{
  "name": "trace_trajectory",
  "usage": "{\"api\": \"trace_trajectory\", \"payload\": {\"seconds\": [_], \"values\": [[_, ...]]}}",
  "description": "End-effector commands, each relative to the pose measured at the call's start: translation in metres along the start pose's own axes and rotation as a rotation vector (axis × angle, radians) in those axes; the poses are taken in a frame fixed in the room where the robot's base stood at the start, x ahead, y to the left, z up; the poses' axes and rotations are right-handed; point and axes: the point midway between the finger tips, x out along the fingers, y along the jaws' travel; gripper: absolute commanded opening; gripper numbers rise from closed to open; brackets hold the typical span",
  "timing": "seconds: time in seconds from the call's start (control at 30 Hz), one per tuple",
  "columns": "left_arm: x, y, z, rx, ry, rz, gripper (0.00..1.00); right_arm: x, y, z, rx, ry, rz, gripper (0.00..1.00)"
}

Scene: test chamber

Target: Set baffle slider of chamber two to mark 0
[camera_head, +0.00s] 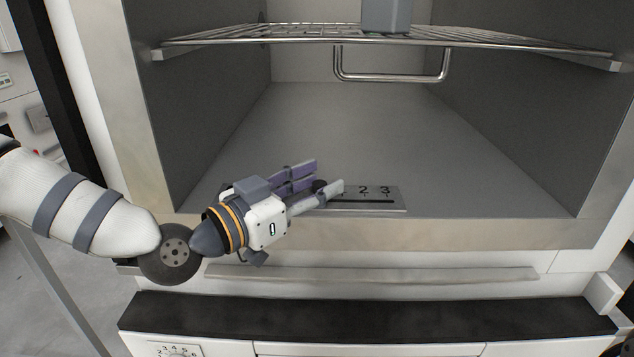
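The baffle slider's scale plate (396,201) lies on the chamber floor near the front edge. Its marks 2 and 3 and part of a dark slot show; the left part of the scale is hidden by my gripper. A small black slider knob (320,186) shows left of mark 2, partly hidden by the fingers. My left gripper (325,181) reaches in from the left, with its purple-padded fingers and a grey finger around the knob. I cannot tell whether they press on it, nor which mark the knob stands at.
A wire rack (480,39) spans the chamber above, with a grey object (386,14) on it and a bent metal loop (392,79) below. The chamber floor (400,130) behind the scale is clear. A metal front sill (420,234) runs under my gripper.

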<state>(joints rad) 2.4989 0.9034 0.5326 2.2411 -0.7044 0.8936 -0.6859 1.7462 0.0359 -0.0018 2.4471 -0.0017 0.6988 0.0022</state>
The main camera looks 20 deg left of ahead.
Motion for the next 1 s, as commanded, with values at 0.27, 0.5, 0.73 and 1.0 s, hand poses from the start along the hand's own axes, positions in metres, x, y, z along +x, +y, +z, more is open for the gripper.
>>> {"api": "trace_trajectory", "payload": {"seconds": [0.27, 0.5, 0.73, 1.0], "values": [[-0.005, 0.001, -0.001, 0.001, 0.001, 0.003, 0.40, 0.000, 0.000, 0.000, 0.000, 0.000, 0.000, 0.00], [-0.054, 0.000, -0.002, -0.004, 0.005, -0.001, 0.40, 0.000, 0.000, 0.000, 0.000, 0.000, 0.000, 0.00], [-0.075, 0.001, -0.001, 0.000, 0.001, 0.001, 0.40, 0.000, 0.000, 0.000, 0.000, 0.000, 0.000, 0.00], [-0.075, 0.001, 0.000, 0.001, 0.000, 0.002, 0.40, 0.000, 0.000, 0.000, 0.000, 0.000, 0.000, 0.00]]}}
